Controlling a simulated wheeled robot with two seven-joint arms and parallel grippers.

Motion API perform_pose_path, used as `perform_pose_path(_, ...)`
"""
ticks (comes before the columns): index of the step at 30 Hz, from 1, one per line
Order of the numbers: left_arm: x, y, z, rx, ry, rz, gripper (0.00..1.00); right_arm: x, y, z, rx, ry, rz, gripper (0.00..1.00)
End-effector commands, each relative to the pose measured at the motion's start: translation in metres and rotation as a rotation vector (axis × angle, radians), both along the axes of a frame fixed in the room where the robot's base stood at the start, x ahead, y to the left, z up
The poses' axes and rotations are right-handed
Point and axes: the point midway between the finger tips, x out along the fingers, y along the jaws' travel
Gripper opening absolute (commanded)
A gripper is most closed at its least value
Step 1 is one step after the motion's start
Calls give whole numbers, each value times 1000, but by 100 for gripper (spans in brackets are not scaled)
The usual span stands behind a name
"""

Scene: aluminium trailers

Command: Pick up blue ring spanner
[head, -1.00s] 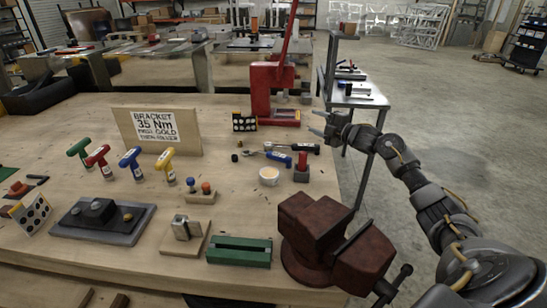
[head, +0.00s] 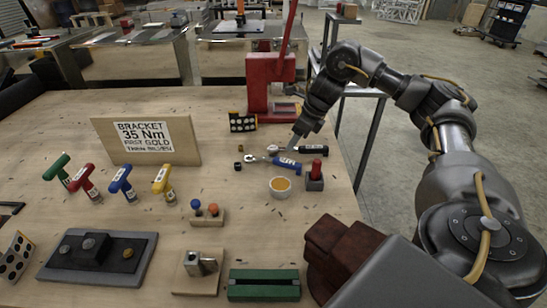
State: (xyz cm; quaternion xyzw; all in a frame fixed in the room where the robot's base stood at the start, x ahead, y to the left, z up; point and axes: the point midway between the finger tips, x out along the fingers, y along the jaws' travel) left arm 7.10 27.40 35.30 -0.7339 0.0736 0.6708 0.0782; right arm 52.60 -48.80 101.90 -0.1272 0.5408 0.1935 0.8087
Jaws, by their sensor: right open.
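The blue-handled ring spanner (head: 287,163) lies flat on the wooden bench, its shiny ring end pointing left. A black-handled tool (head: 316,151) lies just behind it to the right. My right gripper (head: 292,145) points down above the bench, close to the spanner and the black-handled tool; its fingers are open and hold nothing I can see. The small gap between the fingertips and the spanner is hard to judge. My left gripper is not in view.
A red press (head: 271,80) stands behind. A dark red vise (head: 340,250) sits at the front right corner.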

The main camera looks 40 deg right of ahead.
Motion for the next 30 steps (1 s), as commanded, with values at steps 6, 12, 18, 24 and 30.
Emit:
perform_pose_path(6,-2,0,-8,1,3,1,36,8,8,-15,-5,5,18,49)
perform_pose_path(12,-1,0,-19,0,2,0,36,19,14,-44,-3,5,17,49)
perform_pose_path(18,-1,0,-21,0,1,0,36,23,15,-53,-3,2,13,49)
perform_pose_path(24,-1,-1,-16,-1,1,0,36,24,16,-62,-2,6,12,49)
perform_pose_path(30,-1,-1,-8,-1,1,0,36,31,20,-90,-2,6,11,49)
